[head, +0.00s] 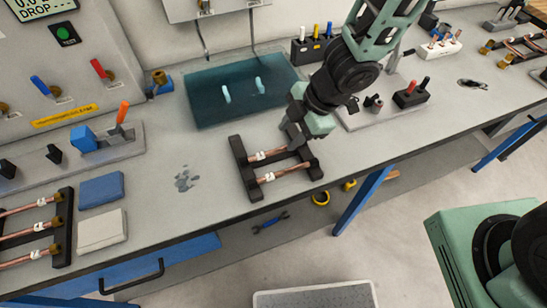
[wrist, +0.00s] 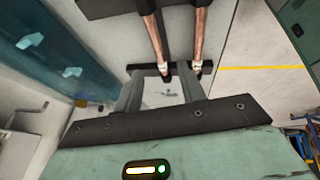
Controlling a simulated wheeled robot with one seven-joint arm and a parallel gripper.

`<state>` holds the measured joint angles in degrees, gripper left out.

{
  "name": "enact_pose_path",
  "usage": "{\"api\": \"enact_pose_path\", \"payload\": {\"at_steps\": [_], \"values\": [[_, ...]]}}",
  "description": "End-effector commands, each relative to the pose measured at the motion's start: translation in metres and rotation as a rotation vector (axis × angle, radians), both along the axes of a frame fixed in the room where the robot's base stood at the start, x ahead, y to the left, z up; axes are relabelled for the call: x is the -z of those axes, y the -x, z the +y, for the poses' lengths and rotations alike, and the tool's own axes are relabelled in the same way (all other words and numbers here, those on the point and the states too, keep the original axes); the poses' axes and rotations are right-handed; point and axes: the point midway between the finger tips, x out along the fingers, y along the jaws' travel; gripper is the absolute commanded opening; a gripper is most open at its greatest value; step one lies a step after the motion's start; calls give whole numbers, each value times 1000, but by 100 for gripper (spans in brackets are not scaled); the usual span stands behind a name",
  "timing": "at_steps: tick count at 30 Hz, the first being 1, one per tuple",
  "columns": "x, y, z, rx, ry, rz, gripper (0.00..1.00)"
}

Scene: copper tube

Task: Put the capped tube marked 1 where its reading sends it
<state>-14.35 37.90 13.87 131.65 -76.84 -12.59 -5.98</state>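A black rack (head: 241,168) at mid-bench holds two copper tubes, a far one (head: 270,155) and a near one (head: 287,172), each with a white tag. The tag marks are too small to read, so I cannot tell which tube is 1. My gripper (head: 293,138) is over the far tube, toward its right end. In the wrist view my gripper (wrist: 162,76) is open, with one tube (wrist: 156,38) showing between its fingers and the other (wrist: 200,38) to the right. I cannot tell whether the fingers touch the tube.
A panel (head: 60,100) with levers and a partly cut-off "DROP" display (head: 40,6) stands at left. Another tube rack (head: 62,228) is front left, beside blue and pale pads. A teal mat (head: 205,105) lies behind. Another rack (head: 515,45) is far right.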

Motion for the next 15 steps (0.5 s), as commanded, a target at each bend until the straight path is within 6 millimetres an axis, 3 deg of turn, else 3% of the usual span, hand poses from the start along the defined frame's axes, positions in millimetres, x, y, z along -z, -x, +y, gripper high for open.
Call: {"api": "enact_pose_path", "payload": {"at_steps": [1, 8, 15], "values": [[10, 0, 3, -1, 0, 0, 40], [22, -2, 10, 0, 1, 1, 40], [53, -5, 23, -3, 3, 1, 40]]}}
